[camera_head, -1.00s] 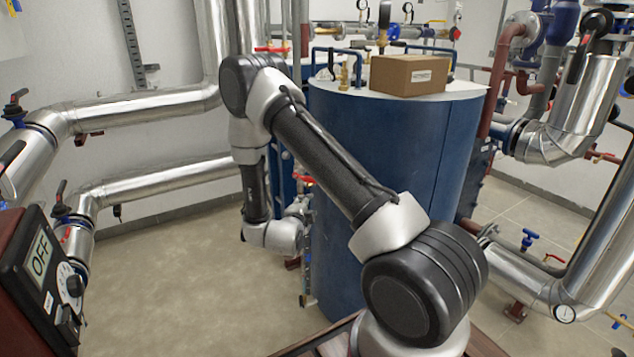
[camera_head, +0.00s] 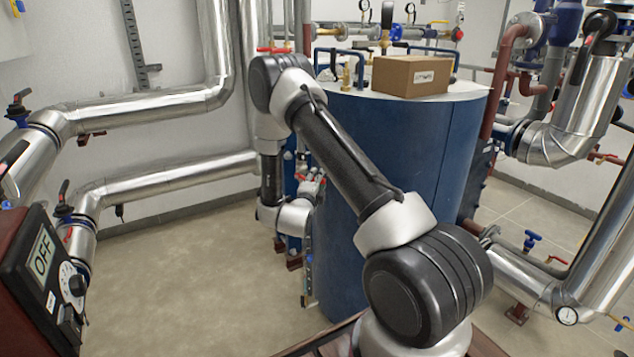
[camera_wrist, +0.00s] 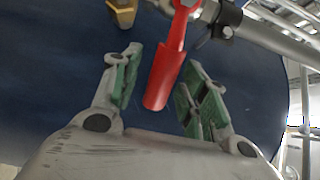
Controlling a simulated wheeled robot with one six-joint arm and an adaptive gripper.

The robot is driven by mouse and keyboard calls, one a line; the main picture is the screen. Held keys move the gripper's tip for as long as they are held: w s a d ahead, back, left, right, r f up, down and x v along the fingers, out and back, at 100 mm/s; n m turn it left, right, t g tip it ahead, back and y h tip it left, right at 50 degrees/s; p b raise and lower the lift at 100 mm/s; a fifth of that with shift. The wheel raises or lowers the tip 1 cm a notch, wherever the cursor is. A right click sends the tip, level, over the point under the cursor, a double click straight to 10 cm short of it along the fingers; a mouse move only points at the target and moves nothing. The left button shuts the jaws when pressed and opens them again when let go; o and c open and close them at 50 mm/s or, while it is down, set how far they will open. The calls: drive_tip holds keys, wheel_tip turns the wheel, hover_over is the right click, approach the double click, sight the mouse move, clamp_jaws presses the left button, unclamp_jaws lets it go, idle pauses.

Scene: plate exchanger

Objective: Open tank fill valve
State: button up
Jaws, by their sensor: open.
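The tank fill valve's red lever handle (camera_wrist: 163,80) shows in the wrist view, joined at the top to a metal pipe fitting (camera_wrist: 222,18). My gripper (camera_wrist: 158,88) is open, with its green-padded fingers on either side of the lever's lower end. The fingers look apart from the lever, with a gap on both sides. The blue tank (camera_wrist: 60,60) fills the background. In the head view the blue tank (camera_head: 395,170) stands in the middle, and my gripper is small and partly hidden at its left side.
A cardboard box (camera_head: 411,75) sits on the tank's top. Silver pipes (camera_head: 170,185) run along the left wall. The floor (camera_head: 190,275) left of the tank is clear. A brass fitting (camera_wrist: 122,12) is near the gripper.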

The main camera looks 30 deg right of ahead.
clamp_jaws()
drive_tip(key=shift+r, duration=0.1)
drive_tip(key=n, duration=0.1)
drive_tip(key=r+n, duration=0.1)
drive_tip(key=shift+w+r+n, duration=0.1)
drive_tip(key=shift+r+n, duration=0.2)
drive_tip(key=shift+n, duration=0.1)
drive_tip(key=n, duration=0.1)
drive_tip(key=r+n, duration=0.2)
drive_tip(key=shift+w+a+r+n, duration=0.1)
drive_tip(key=shift+w+a+n, duration=0.2)
drive_tip(key=shift+a, duration=0.1)
drive_tip(key=r+n, duration=0.1)
drive_tip(key=w+a+n, duration=0.1)
drive_tip(key=n, duration=0.1)
drive_tip(key=shift+r, duration=0.35)
drive_tip(key=shift+w+a+r+n, duration=0.3)
drive_tip(key=shift+w+a+n, duration=0.1)
drive_tip(key=shift+n, duration=0.6)
drive_tip(key=shift+w+a+r+n, duration=0.25)
drive_tip(key=shift+a+n, duration=0.15)
drive_tip(key=shift+n, duration=0.6)
